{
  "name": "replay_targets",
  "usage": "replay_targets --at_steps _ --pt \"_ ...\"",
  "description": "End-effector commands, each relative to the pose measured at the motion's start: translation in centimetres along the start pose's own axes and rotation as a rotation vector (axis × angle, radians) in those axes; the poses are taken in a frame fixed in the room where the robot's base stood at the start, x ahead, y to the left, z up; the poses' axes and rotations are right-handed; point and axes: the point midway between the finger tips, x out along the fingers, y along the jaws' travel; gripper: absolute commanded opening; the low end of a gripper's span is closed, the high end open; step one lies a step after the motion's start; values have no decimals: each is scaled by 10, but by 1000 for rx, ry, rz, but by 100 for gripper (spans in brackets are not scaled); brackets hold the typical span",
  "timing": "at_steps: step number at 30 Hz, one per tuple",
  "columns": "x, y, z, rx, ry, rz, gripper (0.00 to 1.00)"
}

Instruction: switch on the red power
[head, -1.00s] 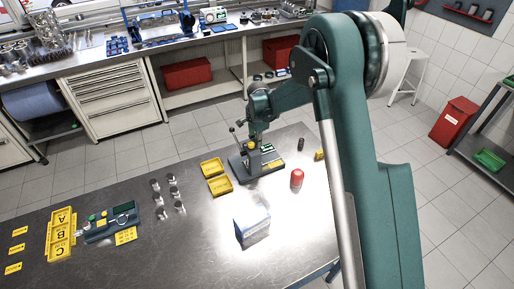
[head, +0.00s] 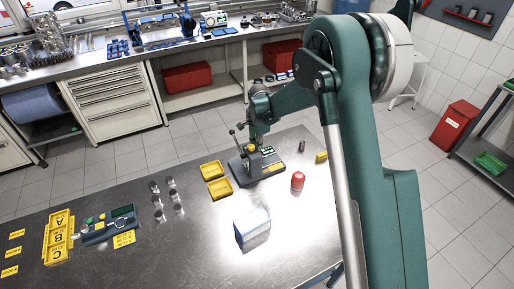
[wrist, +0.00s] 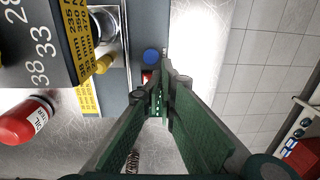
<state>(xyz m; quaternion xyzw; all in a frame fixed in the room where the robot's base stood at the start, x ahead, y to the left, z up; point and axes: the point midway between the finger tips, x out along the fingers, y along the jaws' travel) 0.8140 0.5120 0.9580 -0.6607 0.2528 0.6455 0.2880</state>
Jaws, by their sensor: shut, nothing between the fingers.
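A small red part (wrist: 148,75), which looks like the power switch, sits on a grey device next to a round blue button (wrist: 151,56) in the wrist view. My gripper (wrist: 167,76) is shut and empty, with its fingertips just beside the red part and partly covering it. I cannot tell whether they touch it. The grey device (head: 257,168) stands on the steel table in the head view, with my arm's end over it. The red switch cannot be made out there.
A red bottle (head: 298,182) stands beside the device and also shows in the wrist view (wrist: 25,121). Two yellow trays (head: 219,188) lie left of the device. A blue-white box (head: 252,228) stands in front. Several small metal parts (head: 170,194) stand farther left.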

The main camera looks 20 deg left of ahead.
Motion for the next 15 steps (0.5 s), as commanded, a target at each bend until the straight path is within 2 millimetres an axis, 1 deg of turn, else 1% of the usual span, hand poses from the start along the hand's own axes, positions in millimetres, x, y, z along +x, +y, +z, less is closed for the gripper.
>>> replay_targets --at_steps 1,6,15 --pt "4 5 0 0 -1 4 0" --pt "3 10 0 1 -1 6 0" --pt "1 12 0 1 -1 8 0"
